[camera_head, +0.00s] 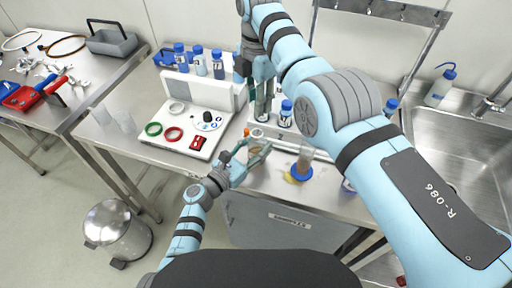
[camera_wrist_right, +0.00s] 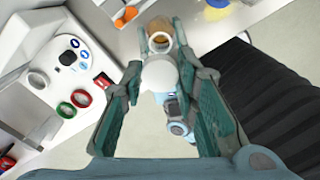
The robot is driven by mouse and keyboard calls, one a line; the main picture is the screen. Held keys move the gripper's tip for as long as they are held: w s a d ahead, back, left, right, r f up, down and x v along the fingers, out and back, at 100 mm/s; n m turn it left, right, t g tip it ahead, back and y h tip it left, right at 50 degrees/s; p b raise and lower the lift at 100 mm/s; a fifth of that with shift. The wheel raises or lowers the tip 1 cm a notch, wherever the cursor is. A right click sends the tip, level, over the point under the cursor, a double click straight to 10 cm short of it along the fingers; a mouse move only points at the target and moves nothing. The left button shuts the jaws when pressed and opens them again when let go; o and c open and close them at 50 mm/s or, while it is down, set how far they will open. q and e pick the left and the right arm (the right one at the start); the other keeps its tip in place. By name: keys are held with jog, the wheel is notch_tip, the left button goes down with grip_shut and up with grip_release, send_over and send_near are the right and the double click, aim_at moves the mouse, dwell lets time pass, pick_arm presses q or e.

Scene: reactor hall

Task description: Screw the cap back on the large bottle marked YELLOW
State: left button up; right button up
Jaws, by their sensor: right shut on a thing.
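My right gripper (camera_head: 262,112) points down in the middle of the head view. In the right wrist view its fingers (camera_wrist_right: 160,80) are shut on a round white cap (camera_wrist_right: 160,75). In the head view this bottle (camera_head: 256,135) is below the right gripper. My left gripper (camera_head: 257,154) is at the bottle, fingers spread to either side; contact is unclear. No marking on the bottle is readable.
An orange item (camera_head: 246,132) lies beside the bottle. A clear cylinder with a blue base (camera_head: 301,168) stands right, by a yellow patch. A white device (camera_head: 187,128) with coloured rings is left. Blue-capped bottles (camera_head: 199,62) stand behind. A sink (camera_head: 470,110) is far right.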

pick_arm(q)
grip_shut()
pick_arm(e)
jog(key=shift+f, duration=2.5)
jog(key=shift+f, duration=0.9)
jog(key=shift+f, duration=0.55)
